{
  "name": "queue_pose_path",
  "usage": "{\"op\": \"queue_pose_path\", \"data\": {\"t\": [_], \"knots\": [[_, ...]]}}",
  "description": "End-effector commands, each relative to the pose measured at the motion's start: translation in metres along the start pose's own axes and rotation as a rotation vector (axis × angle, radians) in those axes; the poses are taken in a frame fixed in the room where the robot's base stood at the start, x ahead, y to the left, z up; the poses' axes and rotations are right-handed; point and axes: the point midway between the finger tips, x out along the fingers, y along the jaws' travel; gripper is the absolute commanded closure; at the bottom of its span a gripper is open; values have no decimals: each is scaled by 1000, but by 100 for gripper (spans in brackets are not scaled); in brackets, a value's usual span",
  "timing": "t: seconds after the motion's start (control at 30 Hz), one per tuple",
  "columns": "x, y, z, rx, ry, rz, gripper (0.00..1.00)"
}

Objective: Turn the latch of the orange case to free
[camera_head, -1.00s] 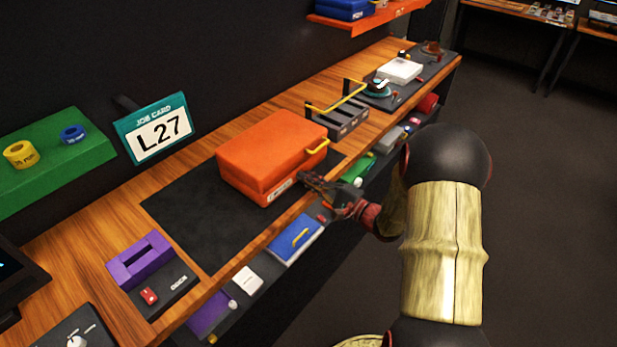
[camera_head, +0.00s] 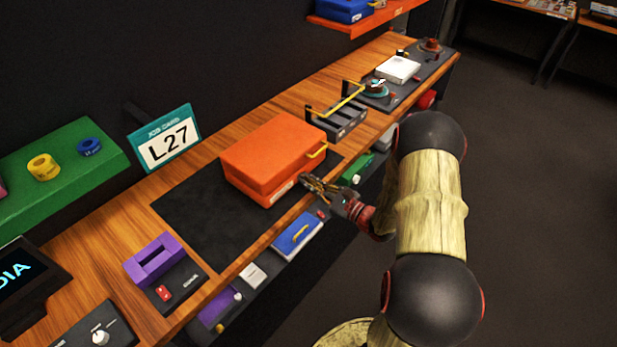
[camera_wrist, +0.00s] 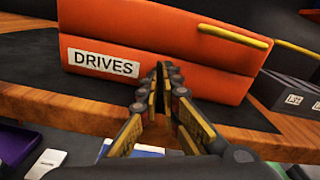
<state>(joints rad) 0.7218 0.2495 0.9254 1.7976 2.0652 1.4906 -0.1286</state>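The orange case (camera_head: 272,150) lies closed on the dark mat near the front of the bench. Its front face, with a white DRIVES label (camera_wrist: 103,63), fills the upper wrist view. A yellow bar (camera_head: 317,151) is on the case's front, toward the right; it also shows in the wrist view (camera_wrist: 235,36), running sideways near the top right. I cannot tell whether this bar is the latch or a handle. My gripper (camera_wrist: 163,68) points at the lower front of the case, below and left of the bar. Its fingertips are together with nothing visible between them.
A rack with a yellow rail (camera_head: 338,112) stands right of the case. The dark mat (camera_head: 205,215) is bare left of the case. A purple slotted block (camera_head: 155,262) sits farther left. A blue box (camera_head: 297,236) and a green item (camera_head: 357,168) lie below the bench's front edge.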

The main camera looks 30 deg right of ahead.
Motion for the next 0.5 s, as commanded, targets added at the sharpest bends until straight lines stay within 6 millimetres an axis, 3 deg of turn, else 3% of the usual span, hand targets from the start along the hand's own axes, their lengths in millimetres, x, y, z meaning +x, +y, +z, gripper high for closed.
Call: {"op": "queue_pose_path", "data": {"t": [0.5], "knots": [[-1,1,-1,270,4,0,100]]}}
